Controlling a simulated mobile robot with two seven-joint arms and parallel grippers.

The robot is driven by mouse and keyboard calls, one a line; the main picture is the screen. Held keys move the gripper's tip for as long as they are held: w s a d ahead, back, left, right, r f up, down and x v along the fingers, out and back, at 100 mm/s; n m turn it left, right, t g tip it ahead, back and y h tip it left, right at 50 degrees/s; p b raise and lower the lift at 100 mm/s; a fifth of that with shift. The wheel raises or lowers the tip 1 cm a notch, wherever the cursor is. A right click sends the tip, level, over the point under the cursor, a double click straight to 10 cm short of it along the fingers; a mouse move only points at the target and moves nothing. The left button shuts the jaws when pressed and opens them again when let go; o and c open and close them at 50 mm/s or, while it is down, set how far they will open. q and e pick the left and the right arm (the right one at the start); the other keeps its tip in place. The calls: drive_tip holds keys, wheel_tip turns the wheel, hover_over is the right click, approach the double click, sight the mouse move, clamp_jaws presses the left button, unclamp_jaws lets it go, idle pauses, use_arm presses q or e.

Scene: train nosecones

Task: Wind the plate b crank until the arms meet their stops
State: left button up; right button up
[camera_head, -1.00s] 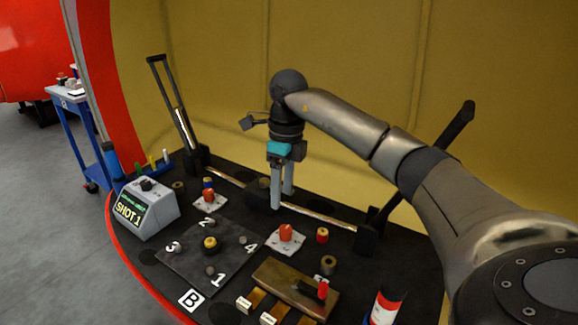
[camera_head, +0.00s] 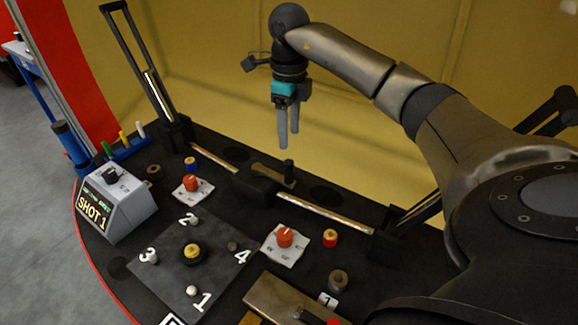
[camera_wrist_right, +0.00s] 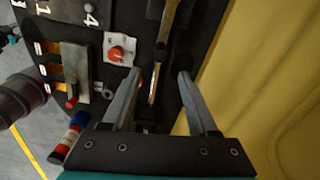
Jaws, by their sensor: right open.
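The plate b crank (camera_head: 275,177) stands on a dark housing in the middle of a metal shaft. In the right wrist view my open fingers (camera_wrist_right: 160,88) straddle the picture of the metal shaft (camera_wrist_right: 153,85), with nothing held. The left black arm (camera_head: 142,70) leans up and outward. The right black arm (camera_head: 420,208) is partly hidden by my own arm. Whether either arm touches a stop cannot be told.
A numbered dark plate (camera_head: 218,262), orange knobs (camera_head: 285,237) on white cards and a grey box (camera_head: 118,200) reading SHOT 1 stand in front of the shaft. A yellow curved wall (camera_head: 385,140) closes the back. A brown block (camera_head: 295,298) lies at the front.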

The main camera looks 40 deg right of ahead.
sight(289, 162)
wheel_tip(289, 162, down, 10)
drive_tip(key=b, duration=0.3)
drive_tip(key=shift+f, duration=0.15)
use_arm(q)
drive_tip(key=w+d+r, duration=0.4)
drive_tip(key=w+d, duration=0.1)
drive_tip(key=w, duration=0.1)
drive_tip(key=shift+w+h+b, duration=0.2)
drive_tip(key=shift+h+b, duration=0.1)
drive_tip(key=shift+b, duration=0.1)
use_arm(e)
drive_tip(key=shift+f, duration=1.1)
use_arm(q)
drive_tip(key=shift+d+r, duration=0.1)
use_arm(e)
clamp_jaws()
